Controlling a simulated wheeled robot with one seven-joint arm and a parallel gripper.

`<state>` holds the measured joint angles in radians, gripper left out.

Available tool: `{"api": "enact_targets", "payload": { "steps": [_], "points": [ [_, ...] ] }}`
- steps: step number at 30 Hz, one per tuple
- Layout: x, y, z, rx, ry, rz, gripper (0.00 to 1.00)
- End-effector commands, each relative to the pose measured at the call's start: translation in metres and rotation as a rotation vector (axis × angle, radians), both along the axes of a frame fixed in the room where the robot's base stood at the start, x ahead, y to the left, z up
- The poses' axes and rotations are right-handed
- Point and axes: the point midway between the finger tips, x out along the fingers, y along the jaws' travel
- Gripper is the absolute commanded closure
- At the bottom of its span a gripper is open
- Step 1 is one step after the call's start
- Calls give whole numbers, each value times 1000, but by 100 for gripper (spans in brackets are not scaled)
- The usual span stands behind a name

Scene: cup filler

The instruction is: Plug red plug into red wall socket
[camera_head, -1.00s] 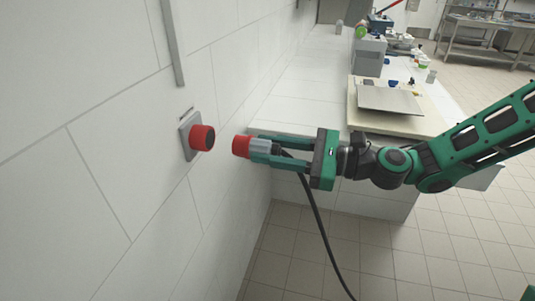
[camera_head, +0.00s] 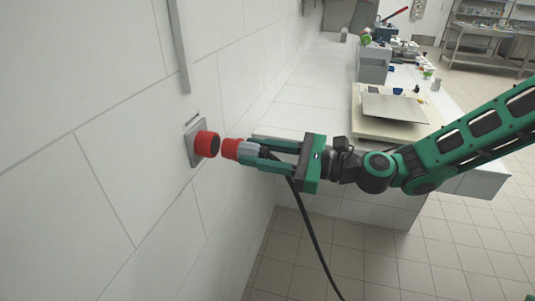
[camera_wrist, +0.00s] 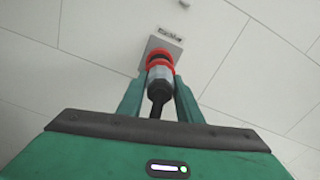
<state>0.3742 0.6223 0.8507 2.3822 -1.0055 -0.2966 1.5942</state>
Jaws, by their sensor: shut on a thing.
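The red wall socket (camera_head: 207,143) sticks out from a grey plate on the tiled wall at the left of the head view. My gripper (camera_head: 262,148) is shut on the grey body of the red plug (camera_head: 231,149). The plug's red end faces the socket with a small gap between them in the head view. A black cable hangs from the plug's rear. In the wrist view the red plug (camera_wrist: 160,66) lies between my fingers, and the red socket (camera_wrist: 159,53) shows just beyond it, partly hidden. There I cannot tell the gap.
The white tiled wall (camera_head: 120,90) fills the left side. A white counter (camera_head: 325,110) runs along it behind my gripper, bearing a board with a metal plate (camera_head: 395,108) and a grey box (camera_head: 373,66). A vertical conduit (camera_head: 178,45) runs above the socket.

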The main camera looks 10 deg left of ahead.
Motion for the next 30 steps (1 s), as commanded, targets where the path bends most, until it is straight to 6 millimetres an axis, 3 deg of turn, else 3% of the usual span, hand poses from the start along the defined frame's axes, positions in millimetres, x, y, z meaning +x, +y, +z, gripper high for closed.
{"api": "enact_targets", "payload": {
  "steps": [9,30],
  "points": [
    [1,14,0,1,0,0,95],
    [0,15,0,1,0,1,95]
  ]
}}
